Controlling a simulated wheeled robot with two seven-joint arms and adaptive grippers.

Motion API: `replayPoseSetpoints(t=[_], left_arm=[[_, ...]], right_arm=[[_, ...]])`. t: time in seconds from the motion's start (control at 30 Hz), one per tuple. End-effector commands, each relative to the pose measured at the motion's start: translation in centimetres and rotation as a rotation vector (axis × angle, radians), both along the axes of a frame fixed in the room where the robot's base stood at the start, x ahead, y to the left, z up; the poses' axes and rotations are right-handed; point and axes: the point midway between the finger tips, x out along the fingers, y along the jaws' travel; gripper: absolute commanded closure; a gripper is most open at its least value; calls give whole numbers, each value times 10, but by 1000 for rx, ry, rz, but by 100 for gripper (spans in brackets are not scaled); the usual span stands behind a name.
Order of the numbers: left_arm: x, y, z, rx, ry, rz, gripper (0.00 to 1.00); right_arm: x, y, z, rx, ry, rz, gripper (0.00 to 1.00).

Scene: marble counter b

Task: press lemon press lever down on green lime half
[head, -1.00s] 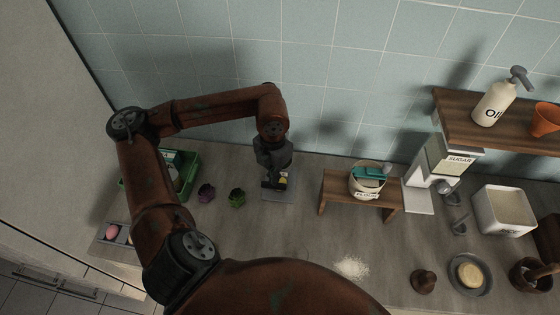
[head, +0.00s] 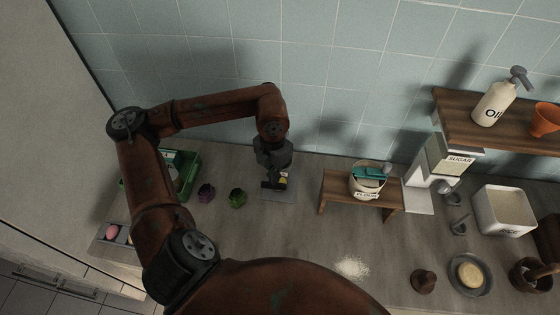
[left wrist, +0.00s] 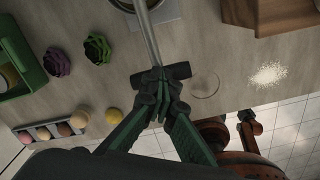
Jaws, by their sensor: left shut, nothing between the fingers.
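The lemon press stands near the wall, its pale base (head: 279,195) partly hidden by my left gripper (head: 273,182) in the head view. In the left wrist view its metal lever (left wrist: 150,38) runs from the press cup (left wrist: 130,4) at the top edge to a dark crossbar handle (left wrist: 178,72). My left gripper (left wrist: 160,76) is shut and empty, its fingertips over the middle of this handle. I cannot tell whether they touch it. A small yellow patch shows at the press in the head view, but I cannot make out the green lime half. My right gripper is not seen.
Spilled white powder (head: 351,267) lies on the counter in front.

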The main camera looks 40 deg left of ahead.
Motion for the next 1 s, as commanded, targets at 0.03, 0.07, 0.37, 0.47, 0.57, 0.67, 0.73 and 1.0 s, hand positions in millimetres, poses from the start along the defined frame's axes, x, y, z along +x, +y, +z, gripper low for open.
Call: replayPoseSetpoints(t=[0.03,0.07,0.37,0.47,0.57,0.67,0.73,1.0], left_arm=[[-3,0,-6,1,12,-2,100],[-3,0,-6,1,12,-2,100],[-3,0,-2,1,12,-2,100],[-3,0,3,1,10,-1,100],[-2,0,9,1,8,-1,100],[-1,0,15,1,6,-1,100],[-1,0,18,1,5,0,100],[-1,0,32,1,3,0,100]], right_arm=[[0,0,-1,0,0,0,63],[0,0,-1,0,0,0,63],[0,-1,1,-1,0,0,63],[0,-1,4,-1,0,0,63],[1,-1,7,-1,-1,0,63],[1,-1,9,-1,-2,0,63],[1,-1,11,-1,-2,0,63],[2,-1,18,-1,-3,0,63]])
